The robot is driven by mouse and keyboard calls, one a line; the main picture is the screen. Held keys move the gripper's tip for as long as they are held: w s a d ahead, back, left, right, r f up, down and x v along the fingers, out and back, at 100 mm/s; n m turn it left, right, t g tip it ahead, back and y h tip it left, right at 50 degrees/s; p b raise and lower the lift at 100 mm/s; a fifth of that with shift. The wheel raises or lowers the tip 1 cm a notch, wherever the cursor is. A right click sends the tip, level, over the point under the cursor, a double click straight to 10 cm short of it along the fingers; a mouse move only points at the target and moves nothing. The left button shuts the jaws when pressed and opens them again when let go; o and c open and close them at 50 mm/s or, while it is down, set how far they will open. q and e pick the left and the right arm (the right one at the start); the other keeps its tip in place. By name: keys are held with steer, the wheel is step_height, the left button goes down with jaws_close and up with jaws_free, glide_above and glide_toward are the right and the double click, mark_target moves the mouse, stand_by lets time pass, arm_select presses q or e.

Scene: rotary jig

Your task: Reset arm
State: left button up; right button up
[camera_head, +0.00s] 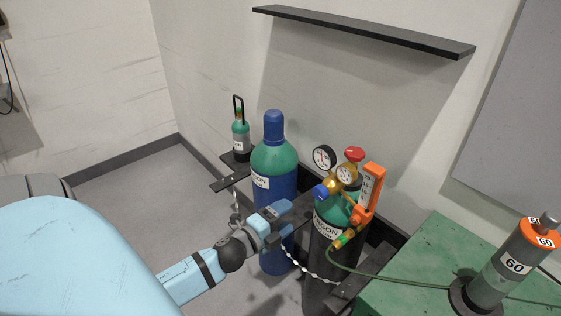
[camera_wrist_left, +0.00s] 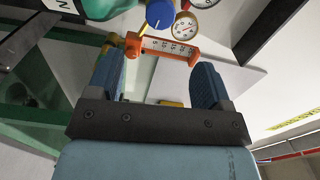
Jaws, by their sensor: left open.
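My left gripper (camera_head: 290,217) reaches in from the lower left, in front of the blue and green argon cylinder (camera_head: 273,170) and just left of the dark, green-topped cylinder (camera_head: 322,250). In the left wrist view its two blue fingers (camera_wrist_left: 155,70) stand wide apart with nothing held between them. The orange flow meter (camera_head: 369,192) on the regulator shows beyond the fingertips in the left wrist view (camera_wrist_left: 160,48). The regulator has a blue knob (camera_wrist_left: 159,14), a red knob (camera_head: 355,154) and round gauges (camera_head: 324,157). My right gripper is not in view.
A green table (camera_head: 430,260) at the right bears a grey cylinder marked 60 (camera_head: 503,265). A green hose (camera_head: 400,279) runs onto it. A chain (camera_head: 300,264) spans the cylinders. A small cylinder (camera_head: 241,135) stands behind. A dark shelf (camera_head: 365,31) is on the wall. The left floor is clear.

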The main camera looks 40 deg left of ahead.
arm_select(q)
steer(key=shift+s, duration=0.55)
steer(key=s+d+f+n+g+p, duration=0.3)
steer(key=s+d+n+p, duration=0.2)
steer(key=d, duration=0.4)
steer(key=s+d+f+n+g+h+p, duration=0.1)
steer(key=s+d+f+n+g+p, duration=0.3)
steer(key=d+n, duration=0.5)
steer(key=s+n+p, duration=0.1)
steer(key=s+p, duration=0.1)
steer(key=s, duration=0.1)
steer(key=shift+h, duration=0.3)
steer(key=shift+w, duration=0.1)
steer(key=shift+a, duration=0.15)
